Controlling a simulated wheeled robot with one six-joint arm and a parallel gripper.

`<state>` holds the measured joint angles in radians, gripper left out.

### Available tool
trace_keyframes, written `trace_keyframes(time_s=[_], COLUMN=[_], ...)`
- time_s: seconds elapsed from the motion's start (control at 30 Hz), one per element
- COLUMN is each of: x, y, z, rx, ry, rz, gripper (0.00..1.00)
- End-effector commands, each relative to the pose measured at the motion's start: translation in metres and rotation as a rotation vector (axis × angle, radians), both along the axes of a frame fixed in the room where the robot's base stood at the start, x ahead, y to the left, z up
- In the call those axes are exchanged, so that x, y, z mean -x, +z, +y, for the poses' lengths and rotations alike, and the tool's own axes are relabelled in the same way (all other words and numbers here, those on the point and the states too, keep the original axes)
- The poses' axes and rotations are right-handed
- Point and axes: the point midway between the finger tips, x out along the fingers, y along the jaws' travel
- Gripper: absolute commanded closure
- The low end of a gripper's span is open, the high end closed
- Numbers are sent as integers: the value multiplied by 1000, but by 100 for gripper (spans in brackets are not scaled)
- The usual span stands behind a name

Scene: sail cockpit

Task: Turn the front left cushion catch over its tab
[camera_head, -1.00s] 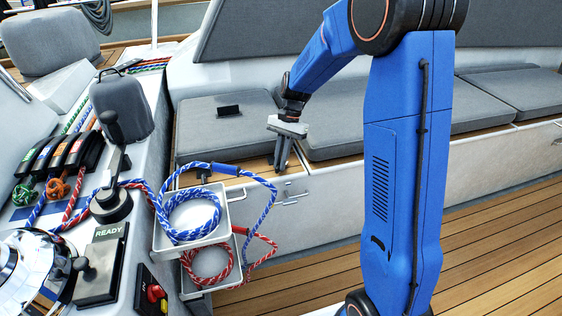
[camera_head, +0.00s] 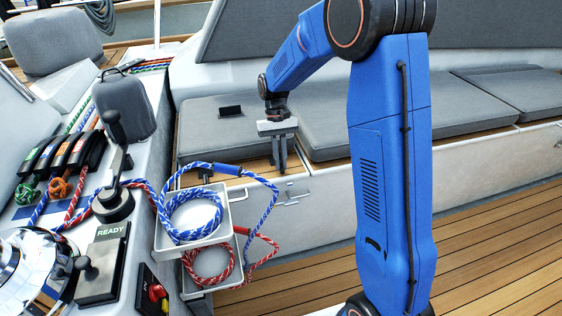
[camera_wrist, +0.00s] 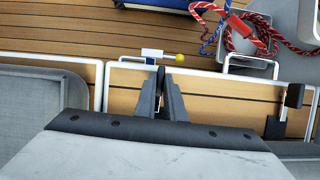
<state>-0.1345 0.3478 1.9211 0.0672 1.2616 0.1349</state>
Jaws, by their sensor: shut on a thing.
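My gripper (camera_head: 279,165) points down at the seat's front edge, by the right front corner of the left grey cushion (camera_head: 205,135). In the wrist view its two dark fingers (camera_wrist: 167,80) are close together, shut on a small dark piece, apparently a cushion catch, mostly hidden between them. Another black cushion catch (camera_wrist: 285,112) stands on the wooden seat edge at the right of the wrist view. It also shows in the head view (camera_head: 205,174), left of my gripper. I cannot tell how the held catch lies on its tab.
A latch with a yellow tip (camera_wrist: 178,57) sits just beyond my fingertips. Trays with blue rope (camera_head: 195,215) and red rope (camera_head: 210,262) stand left of the gripper. A winch (camera_head: 25,270) and levers fill the left console. Bare deck (camera_head: 490,240) lies at right.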

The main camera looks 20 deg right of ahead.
Motion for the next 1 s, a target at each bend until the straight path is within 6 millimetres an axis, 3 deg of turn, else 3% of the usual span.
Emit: trace_keyframes(time_s=[0.63, 0.7, 0.73, 1.0], x=[-1, -1, -1, 0], y=[0, 0, 0, 0], z=[0, 0, 0, 0], rx=[0, 0, 0, 0], ry=[50, 50, 49, 49], rz=[-2, -2, -2, -1], gripper=[100, 76, 72, 72])
